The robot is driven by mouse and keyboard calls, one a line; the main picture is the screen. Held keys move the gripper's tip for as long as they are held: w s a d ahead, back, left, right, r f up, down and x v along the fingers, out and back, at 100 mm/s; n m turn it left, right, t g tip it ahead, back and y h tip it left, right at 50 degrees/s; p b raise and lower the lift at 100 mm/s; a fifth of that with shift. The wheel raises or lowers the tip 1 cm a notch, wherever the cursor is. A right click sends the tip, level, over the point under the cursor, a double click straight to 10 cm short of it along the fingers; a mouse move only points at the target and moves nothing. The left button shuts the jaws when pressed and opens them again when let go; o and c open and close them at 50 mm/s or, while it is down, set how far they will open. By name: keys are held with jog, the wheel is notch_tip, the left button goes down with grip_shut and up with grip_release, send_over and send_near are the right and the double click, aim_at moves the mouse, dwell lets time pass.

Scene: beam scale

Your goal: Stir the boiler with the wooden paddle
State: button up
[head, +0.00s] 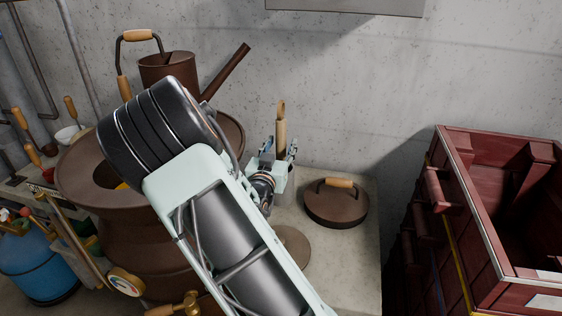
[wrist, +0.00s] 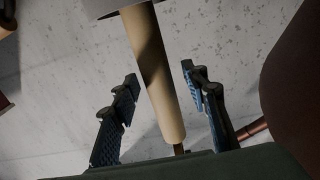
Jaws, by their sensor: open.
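The wooden paddle's pale handle (head: 281,128) stands upright behind the end of my arm in the head view; its lower part is hidden. In the wrist view the handle (wrist: 158,75) runs between my two fingers, with a gap on each side. My gripper (wrist: 160,80) is open around or just in front of the handle; I cannot tell the exact depth. It also shows in the head view (head: 278,155). The brown boiler (head: 85,185) is at the left, its opening partly hidden by my arm.
A brown lid (head: 336,207) with a wooden handle lies on the pale counter (head: 345,255). A brown watering can (head: 165,68) stands behind my arm. A red wooden crate (head: 470,215) is at the right. A blue gas bottle (head: 38,262) is at lower left. The concrete wall is close behind.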

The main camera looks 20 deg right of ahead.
jog(key=shift+c, duration=0.3)
grip_shut()
